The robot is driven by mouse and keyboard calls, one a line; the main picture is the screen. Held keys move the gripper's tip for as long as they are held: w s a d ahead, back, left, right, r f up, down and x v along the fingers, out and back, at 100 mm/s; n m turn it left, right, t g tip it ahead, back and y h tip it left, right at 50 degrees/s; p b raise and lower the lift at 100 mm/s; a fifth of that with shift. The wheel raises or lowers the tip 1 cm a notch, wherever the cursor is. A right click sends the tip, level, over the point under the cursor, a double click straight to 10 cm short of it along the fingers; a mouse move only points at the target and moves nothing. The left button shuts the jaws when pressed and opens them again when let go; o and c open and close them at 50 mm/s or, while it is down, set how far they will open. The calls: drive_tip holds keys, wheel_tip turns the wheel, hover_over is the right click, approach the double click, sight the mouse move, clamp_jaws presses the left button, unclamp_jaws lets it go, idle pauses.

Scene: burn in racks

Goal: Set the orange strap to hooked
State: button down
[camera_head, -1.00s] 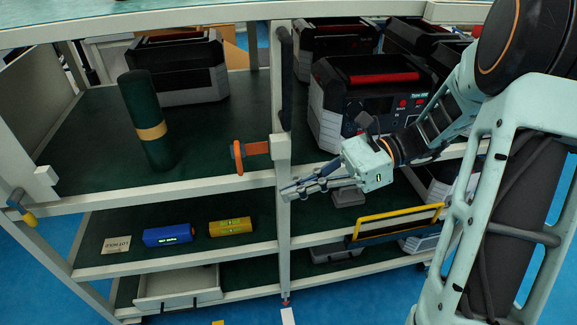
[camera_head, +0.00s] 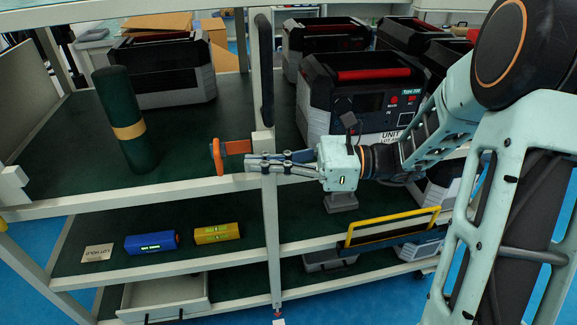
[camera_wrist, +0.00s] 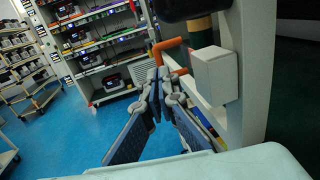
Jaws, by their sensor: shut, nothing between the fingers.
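The orange strap (camera_head: 236,147) sticks out to the left from the upright rack post, with a rounded orange end (camera_head: 217,157) hanging at its left. In the wrist view the orange strap (camera_wrist: 166,46) shows just beyond the fingertips, beside the post. My gripper (camera_head: 250,163) is shut and empty. In the head view its fingers point left, across the front of the post, just below and right of the strap's rounded end. I cannot tell whether they touch the strap. Whether the strap is hooked on anything is not clear.
The white rack post (camera_head: 270,215) stands right at the fingers; a pale block (camera_wrist: 214,75) juts from it in the wrist view. A dark green cylinder (camera_head: 119,118) with a tan band stands left on the shelf. Black-and-grey units (camera_head: 365,95) stand behind. A yellow-framed panel (camera_head: 392,226) is below.

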sight(218, 157)
drive_tip(key=shift+a+b, duration=0.4)
drive_tip(key=shift+a, duration=1.55)
drive_tip(key=a, duration=0.2)
drive_tip(key=s+a+p, duration=0.1)
drive_tip(key=a, duration=0.1)
drive_tip(key=shift+s+a, duration=0.15)
drive_tip(key=shift+a, duration=0.25)
drive_tip(key=shift+d+p, duration=0.1)
drive_tip(key=shift+p, duration=0.2)
